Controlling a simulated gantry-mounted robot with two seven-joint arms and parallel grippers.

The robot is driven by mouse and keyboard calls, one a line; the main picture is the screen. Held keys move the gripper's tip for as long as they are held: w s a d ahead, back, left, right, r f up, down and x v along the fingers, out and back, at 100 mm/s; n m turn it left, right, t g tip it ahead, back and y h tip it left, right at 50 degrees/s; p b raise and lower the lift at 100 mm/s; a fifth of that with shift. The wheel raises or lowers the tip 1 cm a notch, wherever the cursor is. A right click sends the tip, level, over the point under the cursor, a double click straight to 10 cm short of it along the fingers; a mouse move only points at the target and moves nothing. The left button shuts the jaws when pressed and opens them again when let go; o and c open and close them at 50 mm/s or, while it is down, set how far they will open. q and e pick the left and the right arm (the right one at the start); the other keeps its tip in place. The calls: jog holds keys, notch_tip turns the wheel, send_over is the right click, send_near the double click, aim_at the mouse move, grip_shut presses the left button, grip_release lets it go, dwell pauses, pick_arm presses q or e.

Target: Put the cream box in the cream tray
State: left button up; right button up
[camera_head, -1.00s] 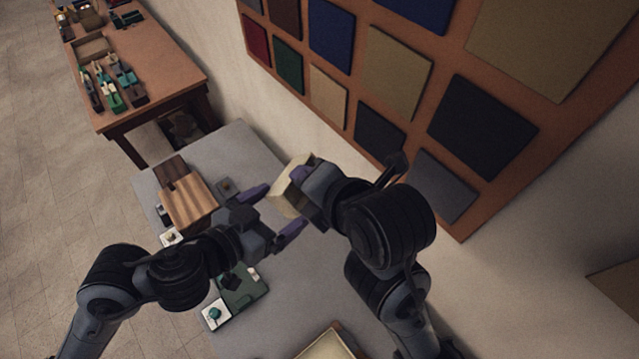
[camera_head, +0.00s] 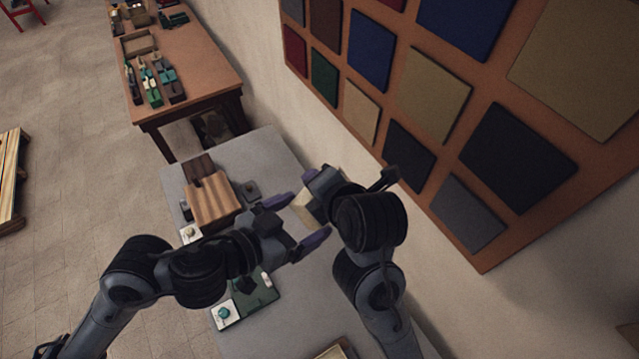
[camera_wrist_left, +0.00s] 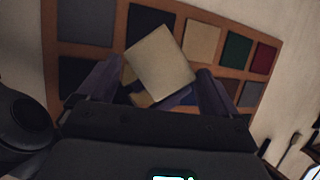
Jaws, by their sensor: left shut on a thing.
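The cream box (camera_head: 304,211) is held up above the grey table, between my two grippers. My left gripper (camera_head: 297,222) comes from the left with its purple fingers on either side of the box and is shut on it. In the left wrist view the box (camera_wrist_left: 160,62) stands tilted between those fingers. My right gripper (camera_head: 318,196) is at the box's other side and looks shut on it too; its fingers are partly hidden. A cream tray (camera_head: 335,353) with a brown rim shows only as a sliver at the bottom edge.
The grey table (camera_head: 250,150) holds a striped wooden block (camera_head: 212,202), a dark green tray (camera_head: 262,297) and a white tile with a teal knob (camera_head: 225,314). A wall board (camera_head: 480,85) with coloured panels stands close on the right. A wooden workbench (camera_head: 205,75) is behind.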

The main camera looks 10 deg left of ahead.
grip_shut()
pick_arm(q)
jog(key=o, duration=0.7)
jog(key=shift+o, duration=0.2)
